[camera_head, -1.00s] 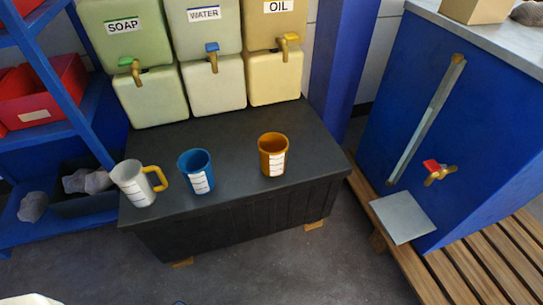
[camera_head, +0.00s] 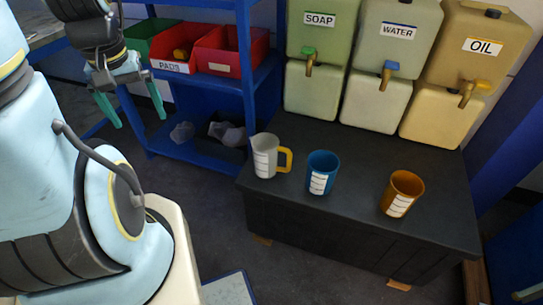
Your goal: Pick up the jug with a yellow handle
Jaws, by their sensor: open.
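The white jug with a yellow handle (camera_head: 264,157) stands upright at the left front corner of the black bench (camera_head: 350,231). Its handle points right, and white marking strips show on its side. My gripper (camera_head: 133,107) is at the upper left of the view, open and empty, with its two green fingers pointing down. It is well apart from the jug, to its left in the picture, in front of the blue shelf.
A blue cup (camera_head: 322,172) stands just right of the jug, and an orange cup (camera_head: 402,193) farther right. SOAP (camera_head: 322,43), WATER (camera_head: 397,48) and OIL (camera_head: 477,57) containers with taps stand behind. A blue shelf (camera_head: 196,138) with red bins (camera_head: 224,52) is at left.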

